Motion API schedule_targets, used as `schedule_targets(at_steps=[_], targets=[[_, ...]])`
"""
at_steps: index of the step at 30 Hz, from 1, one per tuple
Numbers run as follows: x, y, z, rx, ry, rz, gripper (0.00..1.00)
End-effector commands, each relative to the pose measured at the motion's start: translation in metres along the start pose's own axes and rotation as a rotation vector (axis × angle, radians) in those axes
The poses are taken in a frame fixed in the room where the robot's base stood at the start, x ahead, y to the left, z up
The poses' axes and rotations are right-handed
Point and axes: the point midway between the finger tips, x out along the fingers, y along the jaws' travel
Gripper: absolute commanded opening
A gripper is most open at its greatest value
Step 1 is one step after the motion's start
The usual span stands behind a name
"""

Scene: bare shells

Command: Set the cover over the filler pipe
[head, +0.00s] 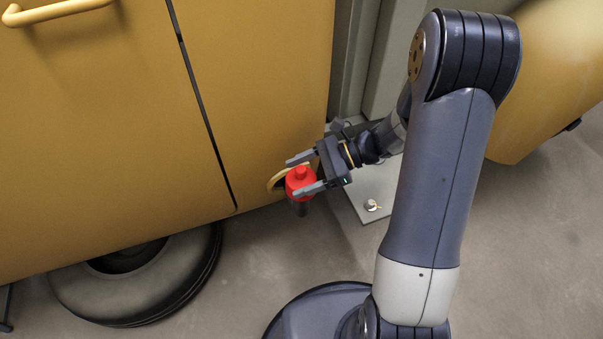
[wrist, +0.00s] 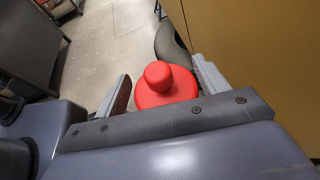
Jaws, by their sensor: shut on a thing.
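The cover is a red round cap with a knob on top (head: 301,183). In the head view it sits between the two fingers of my gripper (head: 292,177), which is shut on it. The wrist view shows the cover (wrist: 166,88) between the grey fingers (wrist: 162,76), knob towards the camera.
The yellow vehicle body (head: 100,130) with a door seam and handle (head: 60,10) stands close to my gripper at left. A dark tyre (head: 140,275) is below it. A grey plate with a bolt (head: 372,205) lies on the floor at right. Open floor lies in front.

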Motion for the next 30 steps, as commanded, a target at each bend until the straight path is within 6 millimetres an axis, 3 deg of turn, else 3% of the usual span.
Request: schedule_targets(at_steps=[12,13,21,30], targets=[[0.0039,-0.0001,-0.0094,-0.001,0.000,0.000,0.47],[0.0039,-0.0001,-0.0094,0.000,0.000,0.000,0.71],[0.0039,-0.0001,-0.0094,0.000,0.000,0.000,0.92],[0.0021,-0.0001,-0.0052,-0.001,0.000,0.000,0.92]])
